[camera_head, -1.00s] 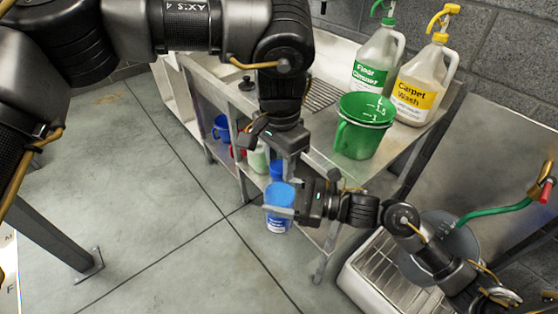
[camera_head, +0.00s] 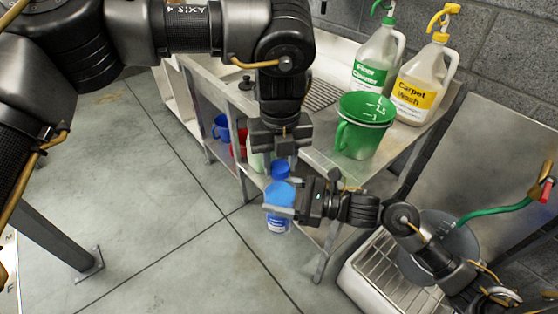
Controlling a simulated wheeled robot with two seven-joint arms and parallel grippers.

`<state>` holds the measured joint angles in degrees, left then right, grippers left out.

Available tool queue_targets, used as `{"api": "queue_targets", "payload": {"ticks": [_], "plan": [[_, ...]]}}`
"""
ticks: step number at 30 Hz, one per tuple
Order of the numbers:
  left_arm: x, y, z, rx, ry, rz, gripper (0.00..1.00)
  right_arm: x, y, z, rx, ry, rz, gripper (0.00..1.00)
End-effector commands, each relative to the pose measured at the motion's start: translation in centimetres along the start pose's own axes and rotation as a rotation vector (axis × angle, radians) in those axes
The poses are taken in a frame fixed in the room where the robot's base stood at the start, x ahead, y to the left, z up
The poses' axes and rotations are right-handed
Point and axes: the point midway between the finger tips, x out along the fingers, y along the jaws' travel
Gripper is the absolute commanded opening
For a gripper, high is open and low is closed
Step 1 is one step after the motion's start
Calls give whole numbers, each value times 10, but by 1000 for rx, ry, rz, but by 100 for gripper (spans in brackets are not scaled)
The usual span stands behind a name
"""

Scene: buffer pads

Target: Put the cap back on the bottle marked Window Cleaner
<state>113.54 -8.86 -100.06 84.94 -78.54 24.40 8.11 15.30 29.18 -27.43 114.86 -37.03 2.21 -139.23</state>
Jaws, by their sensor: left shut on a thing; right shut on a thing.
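My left gripper (camera_head: 280,150) points down and is shut on a blue cap (camera_head: 281,170), which shows just below its fingers. My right gripper (camera_head: 283,207) comes from the right and is shut around a blue and white bottle (camera_head: 278,224), held upright beside the bench edge. The cap is just above the bottle's top; I cannot tell whether they touch. The bottle's label is too small to read, and the gripper hides part of its side.
A green jug (camera_head: 366,140), a Floor Cleaner bottle (camera_head: 376,62) and a Carpet Wash bottle (camera_head: 421,88) stand on the steel bench (camera_head: 322,148). A blue mug (camera_head: 221,128) and other items sit on the shelf below. A grey bucket (camera_head: 425,262) is at right.

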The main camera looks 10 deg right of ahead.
Motion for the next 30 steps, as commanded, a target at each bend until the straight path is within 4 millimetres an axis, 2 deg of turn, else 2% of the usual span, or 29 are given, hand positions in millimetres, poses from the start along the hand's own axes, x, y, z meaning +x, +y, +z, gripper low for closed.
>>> {"api": "queue_targets", "payload": {"ticks": [15,18,23,24,28,30], "plan": [[0,-1,0,1297,-4,-1,9,1,1,2,-2,-4,4,3],[0,-1,0,1475,-4,-2,9,1,1,2,-2,-4,3,3],[0,-1,-1,1474,-4,-4,9,1,1,2,-2,-4,3,3],[0,-1,-1,1474,-4,-4,41,1,1,2,-2,-4,3,3],[0,-1,-1,1472,-3,-3,58,1,1,2,-2,-4,2,3],[1,-1,-1,1471,-3,-3,58,0,1,2,-2,-4,2,3]]}}
